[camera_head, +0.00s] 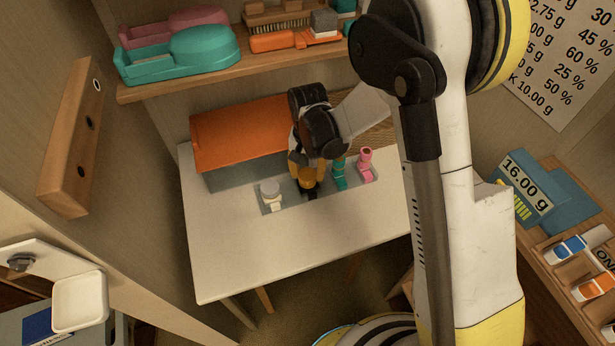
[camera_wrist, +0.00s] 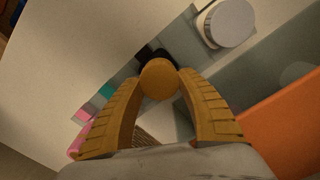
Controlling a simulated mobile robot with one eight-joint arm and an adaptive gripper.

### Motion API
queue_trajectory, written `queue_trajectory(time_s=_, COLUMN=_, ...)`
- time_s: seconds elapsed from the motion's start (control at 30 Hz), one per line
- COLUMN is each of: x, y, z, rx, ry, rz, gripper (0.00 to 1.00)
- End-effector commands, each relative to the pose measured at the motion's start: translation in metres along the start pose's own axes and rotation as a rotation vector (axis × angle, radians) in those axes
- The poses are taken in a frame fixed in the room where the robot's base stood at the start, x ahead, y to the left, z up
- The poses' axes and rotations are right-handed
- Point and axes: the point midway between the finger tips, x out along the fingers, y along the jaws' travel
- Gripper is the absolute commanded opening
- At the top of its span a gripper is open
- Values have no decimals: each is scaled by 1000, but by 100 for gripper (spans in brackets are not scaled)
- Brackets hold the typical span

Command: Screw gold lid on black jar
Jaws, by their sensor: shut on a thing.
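The round gold lid (camera_head: 308,177) is between the fingers of my gripper (camera_wrist: 165,72), and its flat top shows in the wrist view (camera_wrist: 158,80). My gripper is shut on the lid's sides and points down at the tray. The black jar (camera_head: 311,192) stands in the grey tray (camera_head: 292,205), directly under or against the lid. In the wrist view, part of the black jar (camera_wrist: 147,52) shows just beyond the lid; the rest is hidden. I cannot tell whether the lid is seated on it or tilted.
A white container with a pale lid (camera_head: 270,188) stands left of the black jar. Teal (camera_head: 339,176) and pink (camera_head: 365,165) items stand close on the right. An orange panel (camera_head: 240,133) rises behind. The front of the white table (camera_head: 290,260) is clear.

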Motion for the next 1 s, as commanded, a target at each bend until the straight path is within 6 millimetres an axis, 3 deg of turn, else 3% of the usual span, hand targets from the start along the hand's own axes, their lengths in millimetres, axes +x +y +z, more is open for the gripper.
queue_trajectory(time_s=0.2, x=1, y=1, z=0, rx=204, ry=0, rz=0, gripper=31)
queue_trajectory(time_s=0.57, x=1, y=1, z=0, rx=227, ry=0, rz=0, gripper=31)
queue_trajectory(time_s=0.83, x=4, y=3, z=1, rx=620, ry=0, rz=1, gripper=31)
queue_trajectory(time_s=1.0, x=3, y=3, z=1, rx=731, ry=0, rz=1, gripper=31)
